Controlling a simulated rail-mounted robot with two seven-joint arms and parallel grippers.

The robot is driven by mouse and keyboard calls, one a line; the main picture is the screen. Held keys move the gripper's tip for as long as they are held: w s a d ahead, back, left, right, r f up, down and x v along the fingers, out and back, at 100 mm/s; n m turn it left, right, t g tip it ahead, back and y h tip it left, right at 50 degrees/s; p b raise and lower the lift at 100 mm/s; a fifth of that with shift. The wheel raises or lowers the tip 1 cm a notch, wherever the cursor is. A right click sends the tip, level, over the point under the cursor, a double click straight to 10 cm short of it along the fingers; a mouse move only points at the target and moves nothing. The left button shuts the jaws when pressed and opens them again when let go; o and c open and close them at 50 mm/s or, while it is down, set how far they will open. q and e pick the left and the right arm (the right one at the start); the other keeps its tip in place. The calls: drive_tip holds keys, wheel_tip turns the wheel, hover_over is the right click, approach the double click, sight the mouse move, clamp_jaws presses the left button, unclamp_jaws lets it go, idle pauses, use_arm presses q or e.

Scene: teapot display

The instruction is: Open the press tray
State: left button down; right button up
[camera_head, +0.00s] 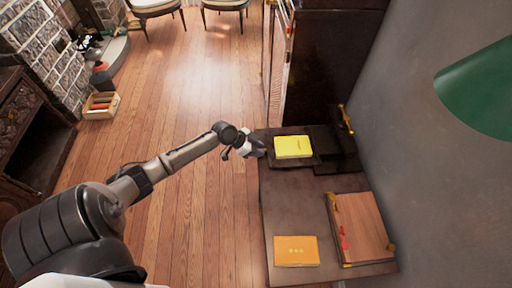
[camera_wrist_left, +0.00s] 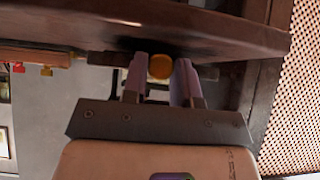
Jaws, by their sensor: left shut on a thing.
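My left gripper (camera_head: 259,150) is at the left edge of the dark press tray (camera_head: 306,164), which lies on the table's far end. A yellow book (camera_head: 293,147) lies on the tray. In the left wrist view, my left gripper's two fingers (camera_wrist_left: 160,75) are shut on a round brass knob (camera_wrist_left: 160,66), one finger on each side. The dark press (camera_head: 335,146) with a brass handle (camera_head: 345,120) stands to the right of the book, near the wall. The knob is hidden by the gripper in the head view. My right gripper is not in view.
The brown table (camera_head: 288,209) carries an orange book (camera_head: 296,251) and a wooden box with brass corners (camera_head: 360,228) nearer to me. A tall dark cabinet (camera_head: 330,65) stands beyond the press. A green lampshade (camera_head: 480,90) hangs at right. The floor left of the table is clear.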

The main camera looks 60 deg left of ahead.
use_arm(q)
drive_tip(key=c, duration=0.9)
unclamp_jaws()
drive_tip(key=p+v, duration=0.2)
drive_tip(key=v, duration=1.1)
drive_tip(key=shift+s+a+r+p, duration=0.15)
drive_tip(key=shift+s+r+p, duration=0.05)
drive_tip(key=shift+r+p, duration=0.2)
